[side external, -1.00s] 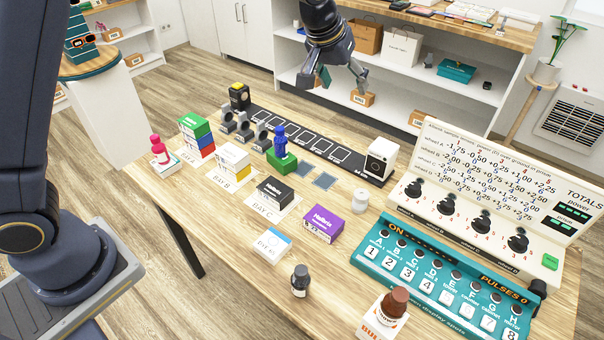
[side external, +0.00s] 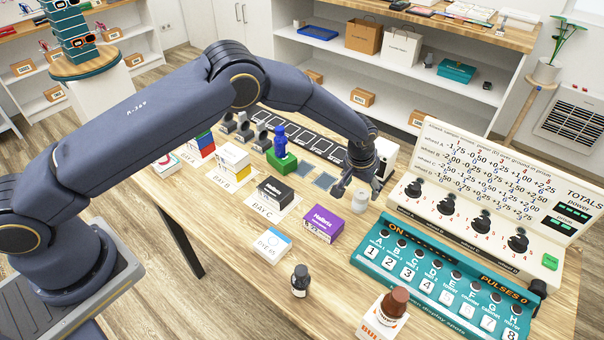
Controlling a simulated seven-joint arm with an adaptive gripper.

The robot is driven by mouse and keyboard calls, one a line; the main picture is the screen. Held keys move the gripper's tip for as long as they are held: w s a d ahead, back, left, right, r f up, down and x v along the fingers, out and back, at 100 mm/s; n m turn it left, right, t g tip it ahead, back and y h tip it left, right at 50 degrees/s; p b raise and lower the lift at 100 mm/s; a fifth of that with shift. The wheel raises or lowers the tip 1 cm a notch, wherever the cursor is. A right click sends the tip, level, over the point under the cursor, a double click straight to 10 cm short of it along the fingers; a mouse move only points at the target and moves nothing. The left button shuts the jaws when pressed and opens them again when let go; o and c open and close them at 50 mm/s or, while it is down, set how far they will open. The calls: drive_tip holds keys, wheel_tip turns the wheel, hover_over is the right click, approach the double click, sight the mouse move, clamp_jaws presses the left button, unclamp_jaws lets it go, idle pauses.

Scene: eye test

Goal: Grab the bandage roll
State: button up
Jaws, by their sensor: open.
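The bandage roll, a small white rounded cylinder (side external: 360,203), stands on the wooden table left of the control panel. My gripper (side external: 356,193) is open, pointing down, with its fingers at the top of the roll. One finger shows to the left of the roll and the other to its right. I cannot tell whether a finger touches it. The upper edge of the roll is partly hidden by the gripper.
A white box-like device (side external: 386,158) stands just behind my gripper. The teal button panel (side external: 400,262) is close on the right. A purple box (side external: 323,224), a black box (side external: 273,192) and a dark bottle (side external: 300,281) stand nearby. Bare table lies in front of the roll.

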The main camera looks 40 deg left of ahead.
sight(362, 193)
drive_tip(key=shift+s+d+x, duration=0.15)
drive_tip(key=shift+x, duration=1.25)
drive_tip(key=shift+s+d+x, duration=0.1)
drive_tip(key=shift+x, duration=1.25)
drive_tip(key=c, duration=1)
drive_tip(key=shift+c, duration=0.2)
